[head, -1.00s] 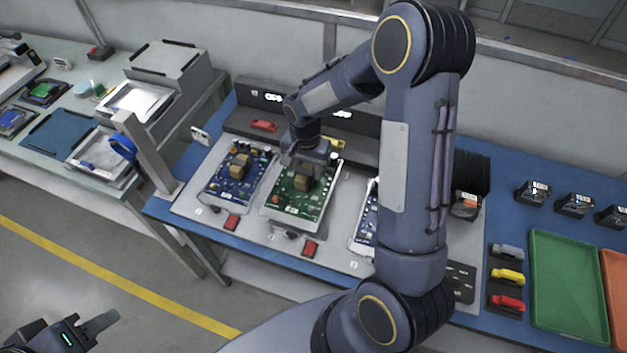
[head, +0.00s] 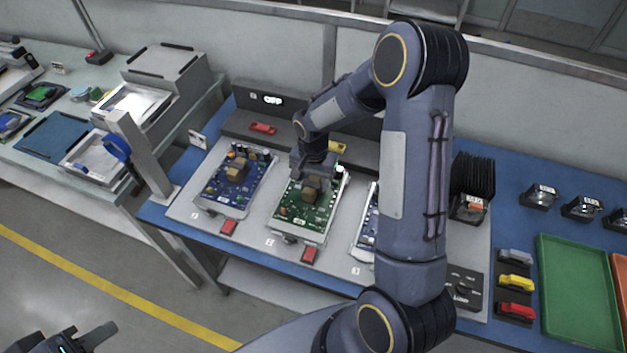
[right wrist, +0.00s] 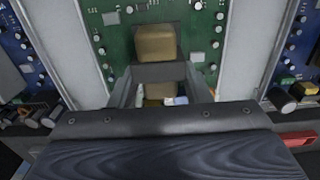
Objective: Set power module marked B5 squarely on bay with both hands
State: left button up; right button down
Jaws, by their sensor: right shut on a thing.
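A green circuit board (head: 296,224) lies in the middle of the work plate, with tan blocks (head: 311,190) on it. My right gripper (head: 316,178) reaches down over the board's upper half. In the right wrist view, its fingers (right wrist: 160,93) are at a tan block low in the picture. Another tan block (right wrist: 157,43) stands just beyond on the green board. The gripper is shut on the nearer tan block, partly hidden by the fingers. My left gripper (head: 92,338) is at the bottom left, far from the table; its jaw gap is unclear. I cannot read a B5 mark.
A blue board (head: 228,192) lies left of the green one, and another (head: 368,235) right, partly behind my arm. Red blocks (head: 309,255) sit at the plate's front. A black finned part (head: 473,177), toy-like coloured pieces (head: 516,283) and a green tray (head: 575,290) are at the right.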

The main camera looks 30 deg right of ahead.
aim_at(314, 180)
jog(key=c, duration=0.8)
grip_release()
jog(key=shift+f, duration=0.1)
jog(key=shift+o, duration=0.2)
notch_tip(314, 180, up, 12)
jog(key=s+a+r+n+t+y, duration=0.1)
jog(key=s+a+r+n+t, duration=0.1)
jog(key=s, duration=0.5)
jog(key=s+a+r+n+t+y, duration=0.1)
jog(key=s+a+r+n, duration=0.2)
jog(key=s, duration=0.4)
jog(key=s+a+r+n+t+y, duration=0.1)
jog(key=s+a+r+n+t, duration=0.1)
jog(key=s, duration=0.6)
jog(key=shift+a+r+n+t+y, duration=0.25)
jog(key=shift+r+n+y, duration=0.2)
jog(key=shift+n, duration=0.25)
